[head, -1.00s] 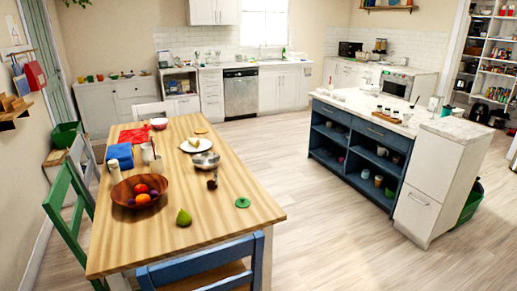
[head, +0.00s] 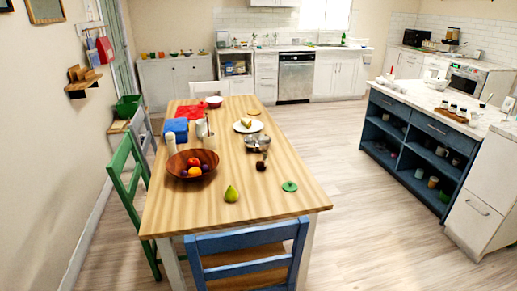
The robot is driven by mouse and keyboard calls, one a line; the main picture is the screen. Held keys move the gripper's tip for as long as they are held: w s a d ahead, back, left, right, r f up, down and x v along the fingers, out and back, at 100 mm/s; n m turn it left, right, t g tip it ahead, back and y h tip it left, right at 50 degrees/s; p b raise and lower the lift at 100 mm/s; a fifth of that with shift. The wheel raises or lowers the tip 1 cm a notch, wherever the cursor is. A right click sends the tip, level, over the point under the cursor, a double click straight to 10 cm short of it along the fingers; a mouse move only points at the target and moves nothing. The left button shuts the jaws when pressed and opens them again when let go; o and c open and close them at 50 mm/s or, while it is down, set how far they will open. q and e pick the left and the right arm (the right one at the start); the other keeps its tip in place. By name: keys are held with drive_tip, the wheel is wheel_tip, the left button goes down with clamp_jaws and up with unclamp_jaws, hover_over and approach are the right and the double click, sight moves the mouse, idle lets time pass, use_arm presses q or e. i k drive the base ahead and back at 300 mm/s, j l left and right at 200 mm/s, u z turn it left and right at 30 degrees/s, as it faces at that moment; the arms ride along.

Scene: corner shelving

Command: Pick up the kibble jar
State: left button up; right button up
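I cannot make out a kibble jar in the head view. Small jars (head: 453,110) stand on a wooden board on the island, but they are too small to identify. Neither of my grippers shows in the view.
A wooden dining table (head: 265,190) fills the middle, with a fruit bowl (head: 180,178) and a pear (head: 231,194) on it. A blue chair (head: 245,240) stands at its near end and a green chair (head: 125,190) at its left. Floor (head: 370,225) is clear between table and blue island (head: 405,147).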

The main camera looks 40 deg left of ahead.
sight(261, 160)
drive_tip(key=i+u, duration=0.15)
drive_tip(key=u, duration=0.2)
drive_tip(key=i+l+u, duration=0.15)
drive_tip(key=u, duration=0.2)
